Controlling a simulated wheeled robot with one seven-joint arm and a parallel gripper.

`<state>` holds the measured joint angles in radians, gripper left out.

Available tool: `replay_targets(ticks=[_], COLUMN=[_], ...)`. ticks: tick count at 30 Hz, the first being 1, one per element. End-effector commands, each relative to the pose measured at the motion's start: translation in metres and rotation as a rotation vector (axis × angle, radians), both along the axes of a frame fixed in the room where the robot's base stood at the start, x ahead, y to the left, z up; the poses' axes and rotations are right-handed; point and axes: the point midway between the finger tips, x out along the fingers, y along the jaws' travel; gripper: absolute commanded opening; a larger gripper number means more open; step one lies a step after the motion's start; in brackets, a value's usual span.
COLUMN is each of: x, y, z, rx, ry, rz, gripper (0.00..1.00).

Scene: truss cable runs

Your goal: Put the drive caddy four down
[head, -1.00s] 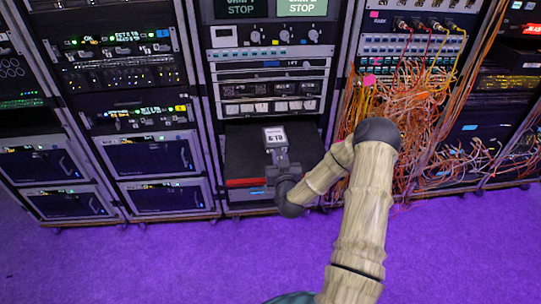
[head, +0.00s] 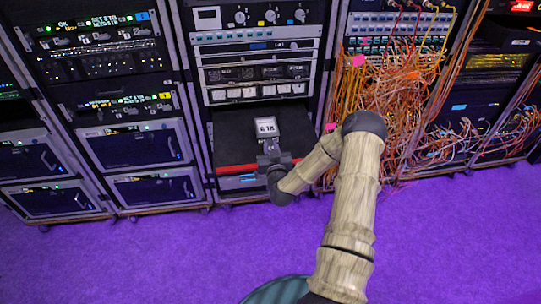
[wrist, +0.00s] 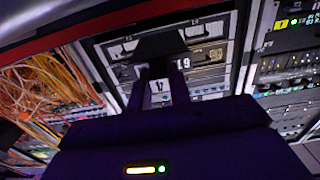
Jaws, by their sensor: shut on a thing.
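My gripper (head: 267,147) is shut on the drive caddy (head: 266,127), a small dark block with a pale face bearing dark characters too small to read surely. In the head view it stands up from the gripper, in front of or over a black shelf (head: 232,140) with a red front edge. I cannot tell whether it touches the shelf. In the wrist view the caddy's dark underside (wrist: 160,43) sits at the ends of my two fingers (wrist: 160,85). The fingers and my arm hide part of the shelf's right side.
Rack units with knobs (head: 268,16) and a row of pale square buttons (head: 248,93) are above the shelf. Tangled orange cables (head: 385,105) hang close on the right. Closed racks (head: 140,145) stand to the left. The purple floor (head: 150,255) is clear in front.

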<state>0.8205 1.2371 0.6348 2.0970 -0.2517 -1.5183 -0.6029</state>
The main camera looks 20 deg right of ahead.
Motion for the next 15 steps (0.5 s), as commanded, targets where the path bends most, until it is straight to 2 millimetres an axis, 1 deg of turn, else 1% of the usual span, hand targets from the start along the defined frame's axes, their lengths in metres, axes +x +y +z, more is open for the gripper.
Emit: replay_targets(ticks=[9, 11, 15], x=[0.000, 0.000, 0.000], y=[-0.001, -0.001, 0.000], z=[-0.001, -0.006, -0.026], rx=[-0.001, -0.001, 0.003], ry=[-0.004, -0.002, -0.002], rz=[-0.001, -0.002, -0.002], gripper=[0.00, 0.00, 0.00])
